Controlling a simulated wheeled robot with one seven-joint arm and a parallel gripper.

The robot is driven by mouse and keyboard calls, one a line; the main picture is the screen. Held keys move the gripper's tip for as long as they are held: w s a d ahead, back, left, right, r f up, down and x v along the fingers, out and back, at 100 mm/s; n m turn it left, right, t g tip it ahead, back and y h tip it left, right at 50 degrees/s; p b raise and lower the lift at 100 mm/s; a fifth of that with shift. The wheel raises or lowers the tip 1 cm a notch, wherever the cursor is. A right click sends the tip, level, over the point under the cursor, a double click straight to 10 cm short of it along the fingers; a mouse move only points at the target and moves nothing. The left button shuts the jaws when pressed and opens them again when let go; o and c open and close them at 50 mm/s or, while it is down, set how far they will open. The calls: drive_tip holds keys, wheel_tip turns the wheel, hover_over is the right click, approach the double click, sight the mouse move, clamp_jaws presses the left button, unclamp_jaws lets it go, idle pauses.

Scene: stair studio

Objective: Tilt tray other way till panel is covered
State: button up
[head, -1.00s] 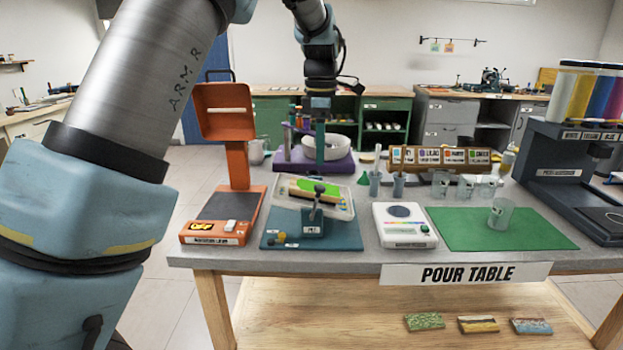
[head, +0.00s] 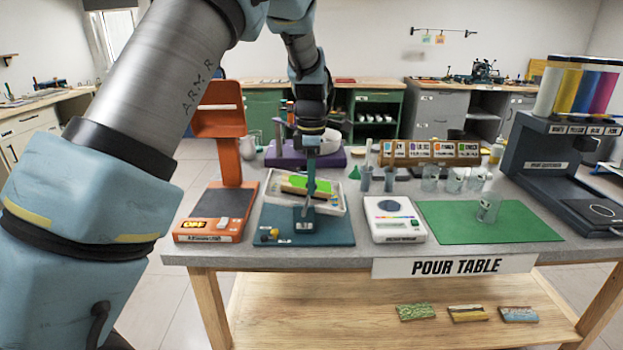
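A white tray (head: 335,207) sits on a blue-teal base (head: 338,236) on the pour table. It looks tilted, though its exact lean is hard to read. Bright green paint (head: 322,185) lies toward its back. A tan-brown panel (head: 293,187) shows beside the paint, with its front part bare of green. A small grey block (head: 304,226) stands at the tray's front; the lever seen there earlier is mostly hidden by my gripper. My gripper (head: 310,195) points down in front of the tray, near that lever. I cannot tell whether it touches it or how its fingers stand.
An orange stand (head: 214,210) is close on the left. A white scale (head: 394,222) and a green mat (head: 455,222) with a clear cup (head: 488,207) are to the right. A purple stand (head: 330,160) with a white bowl is behind. A dark dispenser (head: 548,160) fills the far right.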

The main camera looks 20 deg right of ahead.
clamp_jaws()
idle(1.1)
